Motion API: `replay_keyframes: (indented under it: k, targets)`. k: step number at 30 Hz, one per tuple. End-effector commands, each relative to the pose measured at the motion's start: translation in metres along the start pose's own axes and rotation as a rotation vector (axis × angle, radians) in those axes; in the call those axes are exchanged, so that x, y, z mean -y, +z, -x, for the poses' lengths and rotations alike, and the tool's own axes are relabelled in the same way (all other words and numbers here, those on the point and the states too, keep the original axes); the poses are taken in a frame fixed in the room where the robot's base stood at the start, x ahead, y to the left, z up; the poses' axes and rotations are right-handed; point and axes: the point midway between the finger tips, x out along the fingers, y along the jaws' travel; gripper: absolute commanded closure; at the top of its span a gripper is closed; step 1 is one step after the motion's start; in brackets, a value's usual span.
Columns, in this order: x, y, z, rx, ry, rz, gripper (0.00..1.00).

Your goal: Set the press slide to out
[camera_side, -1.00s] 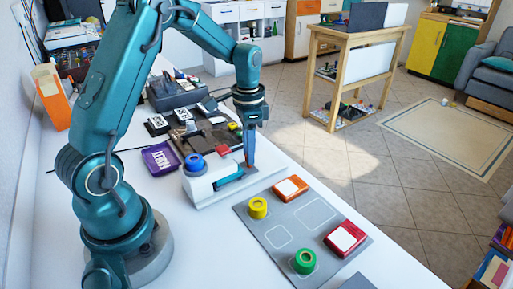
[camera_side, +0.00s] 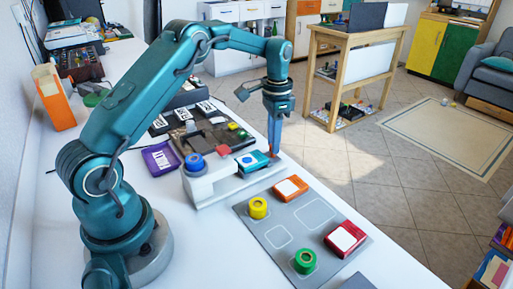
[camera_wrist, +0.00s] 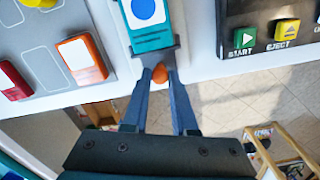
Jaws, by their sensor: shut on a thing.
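The press (camera_side: 205,185) is a white block with a blue round knob (camera_side: 195,163) on top. Its teal slide (camera_side: 262,158) sticks out of the press toward the table's far edge. A white patch with a blue disc shows on the slide, also in the wrist view (camera_wrist: 150,40). My gripper (camera_side: 272,153) points down at the slide's outer end. In the wrist view my gripper (camera_wrist: 160,72) is shut on the slide's orange handle (camera_wrist: 160,75), which shows between the fingertips. The handle is partly hidden by the fingers.
A grey mat (camera_side: 290,240) in front holds orange (camera_side: 291,188) and red (camera_side: 345,239) blocks and yellow (camera_side: 258,208) and green (camera_side: 304,261) round pieces. A dark panel with START and EJECT buttons (camera_wrist: 265,35) and a purple tray (camera_side: 161,158) stand behind. Beyond the table edge is open floor.

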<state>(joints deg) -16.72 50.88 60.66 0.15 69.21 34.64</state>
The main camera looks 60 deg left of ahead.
Motion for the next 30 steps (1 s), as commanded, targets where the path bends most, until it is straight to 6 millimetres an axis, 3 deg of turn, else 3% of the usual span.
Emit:
replay_keyframes:
  k: [5, 6, 7, 8, 18, 30]
  targets:
    - [0.002, -0.005, 0.002, -0.023, -0.011, 0.000, 1.00]
    - [0.002, -0.006, 0.002, -0.023, -0.011, 0.000, 0.59]
    - [0.002, -0.005, 0.002, -0.023, -0.011, 0.000, 0.47]
    - [0.002, -0.005, 0.002, -0.022, -0.010, 0.000, 0.44]
    - [0.001, -0.004, 0.004, -0.016, -0.007, 0.000, 0.44]
    - [0.001, -0.004, 0.049, -0.019, -0.009, 0.000, 0.44]
